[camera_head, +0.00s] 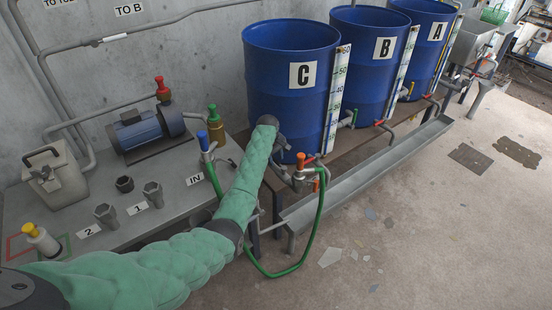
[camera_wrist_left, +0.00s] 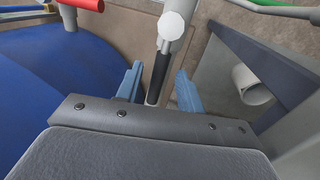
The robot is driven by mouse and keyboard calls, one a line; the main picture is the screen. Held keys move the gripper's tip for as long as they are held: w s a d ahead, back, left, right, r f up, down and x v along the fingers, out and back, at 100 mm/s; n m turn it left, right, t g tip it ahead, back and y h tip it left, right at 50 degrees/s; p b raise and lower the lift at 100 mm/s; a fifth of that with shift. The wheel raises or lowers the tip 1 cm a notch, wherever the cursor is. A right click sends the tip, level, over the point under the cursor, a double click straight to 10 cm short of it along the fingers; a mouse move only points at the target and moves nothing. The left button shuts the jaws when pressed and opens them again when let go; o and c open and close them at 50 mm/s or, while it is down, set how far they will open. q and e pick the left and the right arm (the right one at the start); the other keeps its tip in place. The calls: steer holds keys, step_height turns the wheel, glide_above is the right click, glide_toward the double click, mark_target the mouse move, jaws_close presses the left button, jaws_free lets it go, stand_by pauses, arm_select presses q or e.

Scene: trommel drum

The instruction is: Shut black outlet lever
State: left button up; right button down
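In the left wrist view, the black outlet lever (camera_wrist_left: 161,64) is a short black grip hanging below a white round knob on a pale pipe. It stands between the two blue fingers of my left gripper (camera_wrist_left: 158,86), which are open with a gap on each side. In the head view, my green-sleeved left arm reaches across to the front of blue drum C (camera_head: 272,60), and my left gripper (camera_head: 282,146) is at the drum's lower front, by the outlet pipework. The lever cannot be made out there. My right gripper is not in view.
A red handle (camera_wrist_left: 85,4) is at the top of the wrist view. A green hose (camera_head: 318,215) loops below the outlet. A metal trough (camera_head: 375,172) runs along the drums. A bench with a blue pump (camera_head: 135,131) is at the left; the floor at the right is largely clear.

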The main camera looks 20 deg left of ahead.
arm_select(q)
steer(key=shift+f, duration=0.35)
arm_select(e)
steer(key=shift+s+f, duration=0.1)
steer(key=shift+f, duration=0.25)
arm_select(q)
jaws_close()
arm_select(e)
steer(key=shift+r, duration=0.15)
